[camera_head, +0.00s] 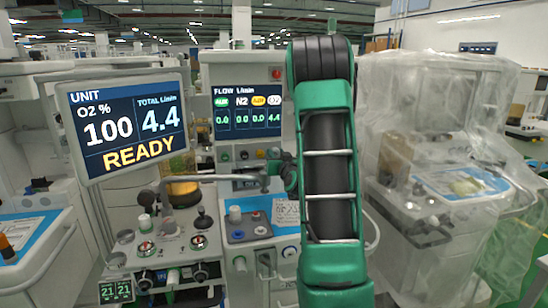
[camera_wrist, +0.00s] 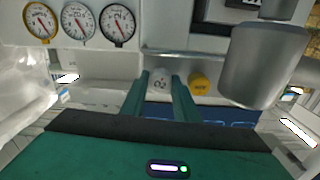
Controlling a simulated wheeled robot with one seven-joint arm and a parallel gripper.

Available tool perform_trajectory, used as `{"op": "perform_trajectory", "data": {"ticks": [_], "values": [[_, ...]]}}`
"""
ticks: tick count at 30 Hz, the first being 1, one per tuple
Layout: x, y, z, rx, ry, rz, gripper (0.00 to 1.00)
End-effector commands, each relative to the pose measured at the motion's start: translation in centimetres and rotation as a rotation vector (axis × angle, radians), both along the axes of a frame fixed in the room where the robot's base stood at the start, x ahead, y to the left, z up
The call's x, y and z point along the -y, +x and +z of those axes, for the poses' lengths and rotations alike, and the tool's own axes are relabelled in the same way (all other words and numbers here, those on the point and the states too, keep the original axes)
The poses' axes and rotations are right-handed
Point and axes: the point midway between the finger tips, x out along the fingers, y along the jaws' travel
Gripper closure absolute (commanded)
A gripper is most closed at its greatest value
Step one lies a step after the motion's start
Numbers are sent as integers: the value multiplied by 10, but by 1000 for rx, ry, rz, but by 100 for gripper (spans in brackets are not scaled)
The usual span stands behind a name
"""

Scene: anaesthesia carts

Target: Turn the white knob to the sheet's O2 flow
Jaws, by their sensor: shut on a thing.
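The white knob (camera_wrist: 160,82), marked O2, sits between the two green fingers of my gripper (camera_wrist: 160,92) in the wrist view. The fingers are shut on its sides. In the head view my arm covers most of the gripper. The flow screen (camera_head: 247,110) shows O2 at 4.4 and the other visible flows at 0.0. The unit monitor (camera_head: 128,124) shows O2 100 %, total 4.4 L/min and READY. A white sheet (camera_head: 287,212) lies on the cart's blue top; its writing is too small to read.
A yellow knob (camera_wrist: 199,83) is close right of the white one. Three round gauges (camera_wrist: 80,20) are at upper left, and a large grey cylinder (camera_wrist: 250,65) stands at the right. A plastic-covered cart (camera_head: 440,170) stands right of my arm.

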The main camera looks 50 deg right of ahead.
Motion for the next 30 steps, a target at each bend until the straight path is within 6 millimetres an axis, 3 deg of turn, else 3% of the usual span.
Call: {"op": "perform_trajectory", "data": {"ticks": [6,16,17,19,30], "values": [[-4,2,-2,62,110,6,95],[-5,2,-2,69,124,9,95],[-5,2,-2,69,124,9,68],[-4,2,-2,69,123,9,53],[-3,2,-1,72,119,5,53]]}}
